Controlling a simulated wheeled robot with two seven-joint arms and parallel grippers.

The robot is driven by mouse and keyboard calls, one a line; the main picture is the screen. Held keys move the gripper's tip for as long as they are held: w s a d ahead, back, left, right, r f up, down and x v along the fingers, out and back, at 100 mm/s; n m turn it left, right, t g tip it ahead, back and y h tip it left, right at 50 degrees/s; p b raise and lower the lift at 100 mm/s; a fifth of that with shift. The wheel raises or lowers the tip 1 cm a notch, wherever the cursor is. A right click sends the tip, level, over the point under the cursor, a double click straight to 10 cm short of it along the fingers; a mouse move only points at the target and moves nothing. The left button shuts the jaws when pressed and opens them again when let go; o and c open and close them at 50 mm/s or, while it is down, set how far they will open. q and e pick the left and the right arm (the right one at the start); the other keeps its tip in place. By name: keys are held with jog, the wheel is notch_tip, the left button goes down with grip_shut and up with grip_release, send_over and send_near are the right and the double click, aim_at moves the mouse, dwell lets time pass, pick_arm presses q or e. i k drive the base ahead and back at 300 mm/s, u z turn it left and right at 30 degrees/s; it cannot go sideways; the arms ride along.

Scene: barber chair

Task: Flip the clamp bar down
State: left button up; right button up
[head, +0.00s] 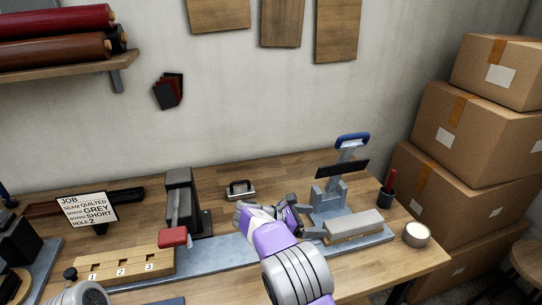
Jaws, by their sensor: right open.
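The clamp bar (342,169) is a dark flat bar on a grey metal clamp stand (329,196) at the right of the bench. It is raised above the base, below an upright lever with a blue handle (352,140). A grey block on a wooden strip (352,226) lies in front of the stand. My right gripper (272,210) is open and empty, to the left of the stand and apart from the bar and handle. My left gripper is not in view; only a part of my left arm shows at the bottom left.
A red-handled lever tool (176,233) and a numbered wooden block (122,267) stand left. A small metal-handled piece (240,190) lies behind my right gripper. A dark cup (386,198) and a round tin (416,234) stand right of the clamp. Stacked boxes (475,135) flank the bench.

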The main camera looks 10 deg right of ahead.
aim_at(343, 165)
jog(key=k, duration=1)
